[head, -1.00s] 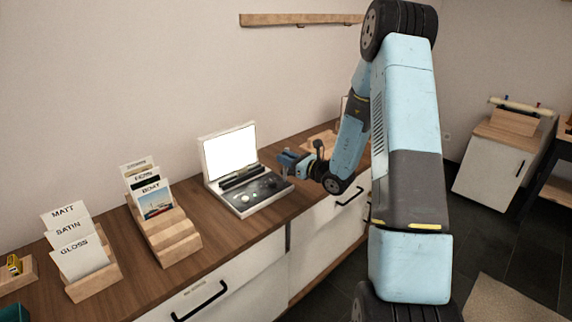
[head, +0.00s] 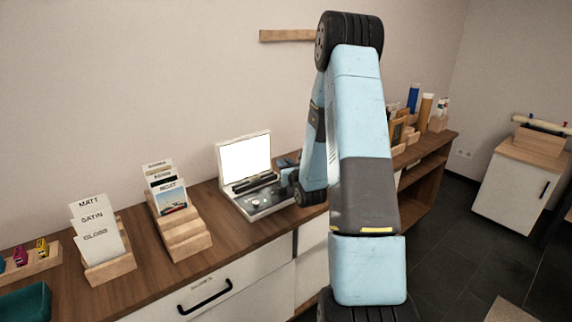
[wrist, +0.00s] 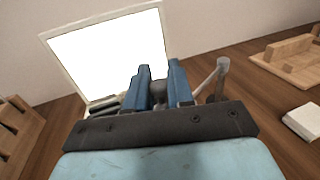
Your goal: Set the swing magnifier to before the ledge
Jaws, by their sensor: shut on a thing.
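A light box (head: 268,203) with a raised glowing white screen (head: 246,158) and a dark, knobbed base stands on the counter. My gripper (head: 288,166) is at its right side, partly hidden by my arm. In the wrist view, the blue fingers of my gripper (wrist: 159,84) are shut on a dark rounded piece (wrist: 158,88), in front of the screen (wrist: 110,55). A pale rod with a round end (wrist: 221,68) stands just right of the fingers. I cannot tell whether the held piece belongs to the swing magnifier. No ledge can be clearly made out.
Card holders with sample cards (head: 102,235) and (head: 172,198) stand left of the box. A teal tray (head: 25,303) is at the front left. Tubes and wooden holders (head: 427,108) stand at the counter's right end. A wooden rail (head: 287,35) is on the wall.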

